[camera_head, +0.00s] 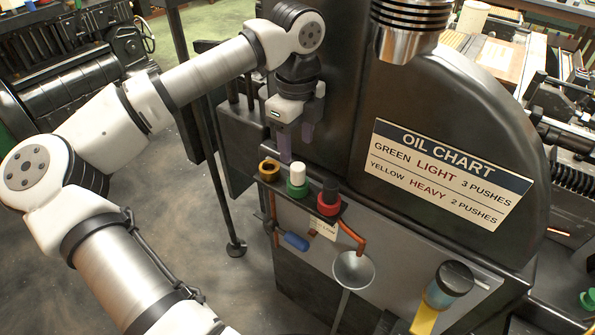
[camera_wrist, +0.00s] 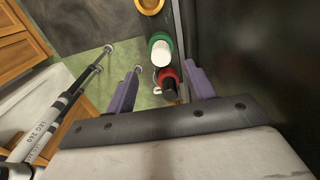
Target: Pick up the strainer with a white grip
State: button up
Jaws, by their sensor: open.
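A green round piece with a white upright grip (camera_head: 297,176) stands on a small dark shelf on the machine's front. It matches the white-grip strainer best, though I see no mesh. It also shows in the wrist view (camera_wrist: 161,53), close to the line between my fingertips. My gripper (camera_head: 296,151) is open and empty, fingers pointing down, just above the shelf at its left and middle part. In the wrist view the purple fingers (camera_wrist: 162,69) are spread, with the white grip and a red piece with a black top (camera_wrist: 169,82) showing between them.
On the same shelf, a gold ring-shaped piece (camera_head: 268,170) stands left of the white grip and the red-and-black piece (camera_head: 329,196) stands right, both close. The dark machine body with the oil chart (camera_head: 450,172) rises directly behind. A grey funnel-shaped cup (camera_head: 353,267) is below.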

aim_at(298, 166)
jog(key=shift+d+f+p, duration=0.1)
jog(key=shift+f+p, duration=1.15)
jog(key=shift+f, duration=2.7)
jog(key=c, duration=1)
jog(key=shift+c, duration=0.2)
jog(key=shift+r, duration=0.2)
